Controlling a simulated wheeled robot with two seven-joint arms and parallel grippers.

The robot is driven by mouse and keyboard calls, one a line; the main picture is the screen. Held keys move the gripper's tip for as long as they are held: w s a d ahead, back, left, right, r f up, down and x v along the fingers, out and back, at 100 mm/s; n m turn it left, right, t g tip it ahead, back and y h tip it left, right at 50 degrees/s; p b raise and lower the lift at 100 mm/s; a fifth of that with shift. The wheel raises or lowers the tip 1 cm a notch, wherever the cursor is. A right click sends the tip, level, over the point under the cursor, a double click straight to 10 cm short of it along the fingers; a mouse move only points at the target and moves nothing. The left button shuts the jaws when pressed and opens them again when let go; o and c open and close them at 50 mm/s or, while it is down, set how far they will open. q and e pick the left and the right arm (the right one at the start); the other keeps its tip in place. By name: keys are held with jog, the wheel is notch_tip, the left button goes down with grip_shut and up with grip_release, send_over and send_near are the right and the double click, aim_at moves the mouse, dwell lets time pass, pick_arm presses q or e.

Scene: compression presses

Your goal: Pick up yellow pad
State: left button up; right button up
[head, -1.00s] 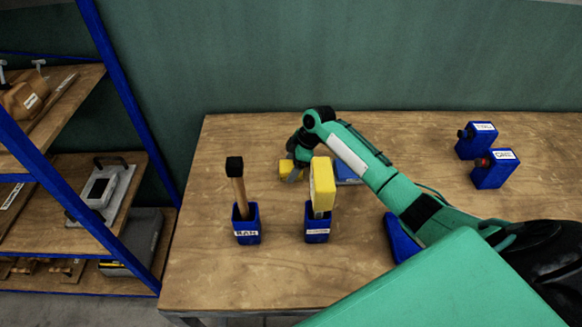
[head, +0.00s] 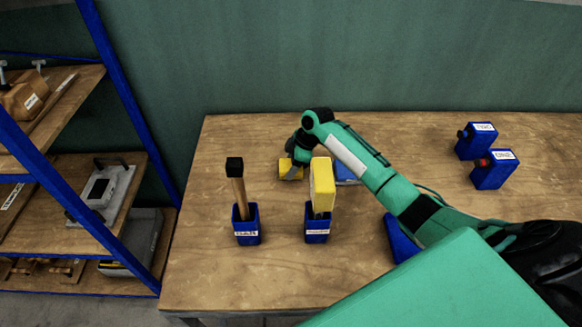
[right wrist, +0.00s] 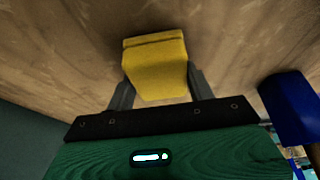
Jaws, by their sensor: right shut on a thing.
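The yellow pad (head: 291,170) is at the back middle of the table in the head view, partly hidden by my right gripper (head: 294,165). In the right wrist view the yellow pad (right wrist: 156,68) sits between the two dark fingers of my right gripper (right wrist: 157,88), which are shut on its sides. I cannot tell whether the pad touches the table or is slightly above it. My left gripper is not in view.
A blue holder (head: 317,231) with a yellow-headed tool (head: 322,186) stands in front of the pad. A second blue holder (head: 246,231) holds a wooden-handled tool (head: 236,183). Two blue boxes (head: 478,142) (head: 493,170) stand at the right. Shelving (head: 126,110) is at the left.

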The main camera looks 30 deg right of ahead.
notch_tip(320, 180, up, 19)
jog(key=b, duration=0.3)
jog(key=shift+r, duration=0.2)
